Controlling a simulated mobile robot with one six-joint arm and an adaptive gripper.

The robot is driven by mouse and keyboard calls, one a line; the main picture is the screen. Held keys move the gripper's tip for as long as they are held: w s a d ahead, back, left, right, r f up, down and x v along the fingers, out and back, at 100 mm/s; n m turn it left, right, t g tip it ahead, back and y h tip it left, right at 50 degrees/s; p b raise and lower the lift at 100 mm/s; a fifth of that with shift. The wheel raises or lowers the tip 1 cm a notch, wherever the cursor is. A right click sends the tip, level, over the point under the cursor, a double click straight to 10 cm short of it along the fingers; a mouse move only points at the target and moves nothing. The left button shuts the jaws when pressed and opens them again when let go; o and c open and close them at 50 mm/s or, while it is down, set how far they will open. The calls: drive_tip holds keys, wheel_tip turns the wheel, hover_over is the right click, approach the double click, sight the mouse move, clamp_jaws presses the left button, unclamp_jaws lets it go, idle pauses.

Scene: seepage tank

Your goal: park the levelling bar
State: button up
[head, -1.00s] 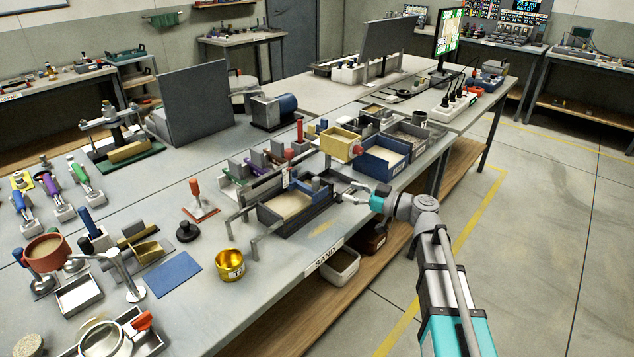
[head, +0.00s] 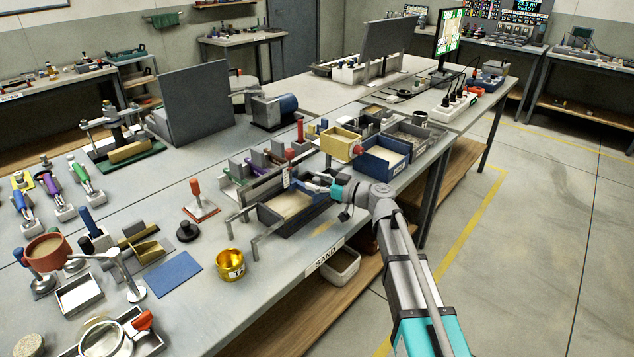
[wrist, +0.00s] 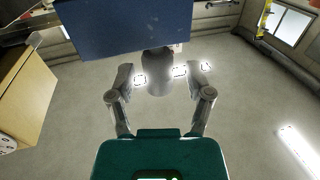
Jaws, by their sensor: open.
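The levelling bar appears to be the small blue bar (head: 309,187) at the right end of the sand-filled grey tank (head: 268,217) in the head view. My gripper (head: 322,184) is at that end of the tank, close to the bar, and its fingers partly cover it. In the wrist view my gripper (wrist: 166,80) has its two fingers spread apart. A dark blue slab (wrist: 120,25) fills the top of that view, just beyond the fingertips. A grey rounded piece (wrist: 158,75) shows below the slab, between the fingers. I cannot tell whether the fingers touch it.
A yellow box (head: 341,143) and a blue sand-filled bin (head: 385,160) stand close behind the gripper. Upright grey plates and coloured handles crowd the tank's far side. A gold cup (head: 230,264) and a blue mat (head: 172,274) lie nearer. The floor at right is clear.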

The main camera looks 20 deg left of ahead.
clamp_jaws()
idle(0.3)
drive_tip(key=shift+d, duration=0.1)
drive_tip(key=shift+s, duration=0.1)
